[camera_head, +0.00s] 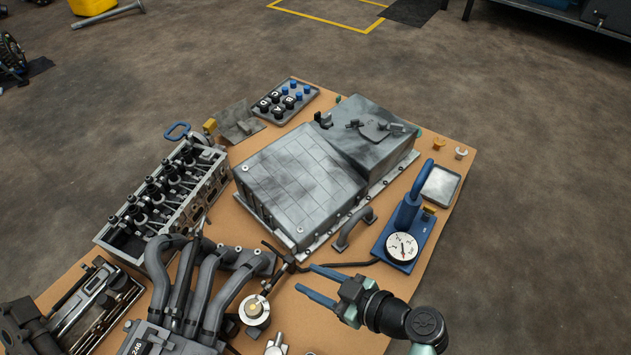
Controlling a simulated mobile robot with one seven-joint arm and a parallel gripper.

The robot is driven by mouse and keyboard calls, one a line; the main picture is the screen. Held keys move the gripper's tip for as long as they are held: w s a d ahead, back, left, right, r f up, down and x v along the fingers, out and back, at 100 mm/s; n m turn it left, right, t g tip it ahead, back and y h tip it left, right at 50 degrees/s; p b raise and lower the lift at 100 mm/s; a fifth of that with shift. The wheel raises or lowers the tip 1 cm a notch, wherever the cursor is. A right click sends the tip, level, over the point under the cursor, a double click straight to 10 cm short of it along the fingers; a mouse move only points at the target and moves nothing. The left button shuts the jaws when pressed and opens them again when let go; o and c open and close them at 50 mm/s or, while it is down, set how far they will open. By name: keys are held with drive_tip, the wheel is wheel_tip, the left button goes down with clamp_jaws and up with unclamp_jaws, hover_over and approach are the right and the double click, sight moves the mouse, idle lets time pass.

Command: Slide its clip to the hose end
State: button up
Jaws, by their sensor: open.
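A thin black hose (345,264) runs left from the blue gauge block (409,222) across the brown board. Its left part reaches dark, thin pieces (285,263) beside the grey curved pipes; I cannot tell where the hose ends there. No clip can be made out with certainty at this size. My gripper (306,278) comes in from the lower right with its two blue fingers spread apart and pointing left. It is open with nothing between the fingers. The upper finger lies close to the hose in the picture; whether it touches cannot be told.
Grey curved pipes (205,285) and a round pale fitting (254,309) lie left of my gripper. A large grey housing (300,187) stands behind it, with a curved handle (354,229) in front. A grey tray (440,186) is at the right. Bare board (330,332) shows below my gripper.

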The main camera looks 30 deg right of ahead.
drive_tip(key=w+r+h+p, duration=0.1)
drive_tip(key=w+r+p, duration=0.3)
drive_tip(key=r, duration=0.6)
drive_tip(key=w+d+r+h+p, duration=0.1)
drive_tip(key=w+r+p, duration=0.3)
drive_tip(key=r, duration=0.6)
drive_tip(key=shift+w+p, duration=0.25)
drive_tip(key=shift+p, duration=0.85)
drive_tip(key=shift+d+r, duration=0.1)
